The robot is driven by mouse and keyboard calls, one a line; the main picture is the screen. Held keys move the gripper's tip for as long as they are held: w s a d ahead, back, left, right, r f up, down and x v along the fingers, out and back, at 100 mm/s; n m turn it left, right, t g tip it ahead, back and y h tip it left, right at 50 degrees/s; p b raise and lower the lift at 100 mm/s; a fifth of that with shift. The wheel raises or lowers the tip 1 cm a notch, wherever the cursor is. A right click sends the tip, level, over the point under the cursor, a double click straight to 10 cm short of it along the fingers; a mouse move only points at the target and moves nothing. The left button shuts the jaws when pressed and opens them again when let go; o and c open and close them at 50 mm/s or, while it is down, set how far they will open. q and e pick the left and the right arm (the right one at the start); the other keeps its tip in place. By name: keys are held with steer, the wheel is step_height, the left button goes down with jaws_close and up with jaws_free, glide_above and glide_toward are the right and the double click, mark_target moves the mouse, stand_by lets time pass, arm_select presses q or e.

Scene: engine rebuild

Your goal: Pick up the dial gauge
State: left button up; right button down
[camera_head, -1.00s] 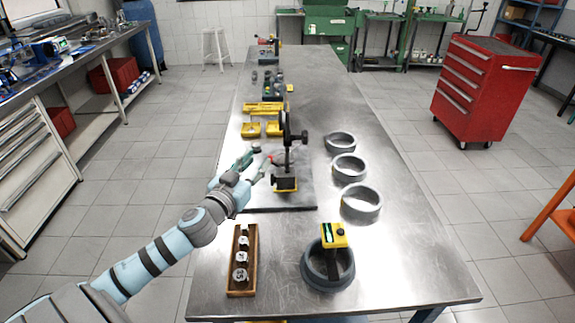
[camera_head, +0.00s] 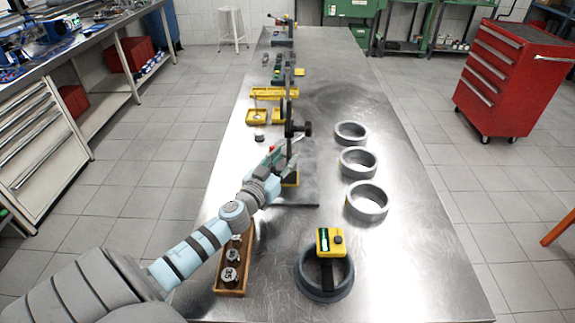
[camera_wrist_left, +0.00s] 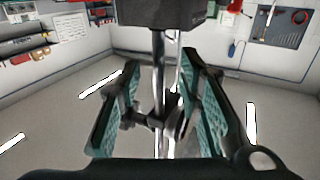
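I cannot clearly make out the dial face. My left gripper (camera_head: 281,160) is at the lower post, above the base. In the left wrist view, the metal post (camera_wrist_left: 158,80) stands between the two green-padded fingers, under a dark block (camera_wrist_left: 168,12). A small round part (camera_wrist_left: 178,125) also sits between the fingers. The fingers are spread, with gaps visible beside the post. My right gripper is out of view.
Three grey rings (camera_head: 366,202) stand in a row to the right. A yellow device (camera_head: 331,241) rests on a darker ring (camera_head: 325,285) in front. A wooden tray (camera_head: 232,290) of round parts lies under my forearm. The table's right side is clear.

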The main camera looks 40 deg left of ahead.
mark_target(288, 154)
arm_select(q)
steer(key=w, duration=0.3)
steer(key=shift+a+r, duration=0.2)
steer(key=shift+a, duration=0.05)
steer(key=shift+w, duration=0.1)
steer(key=shift+c, duration=0.6)
jaws_close()
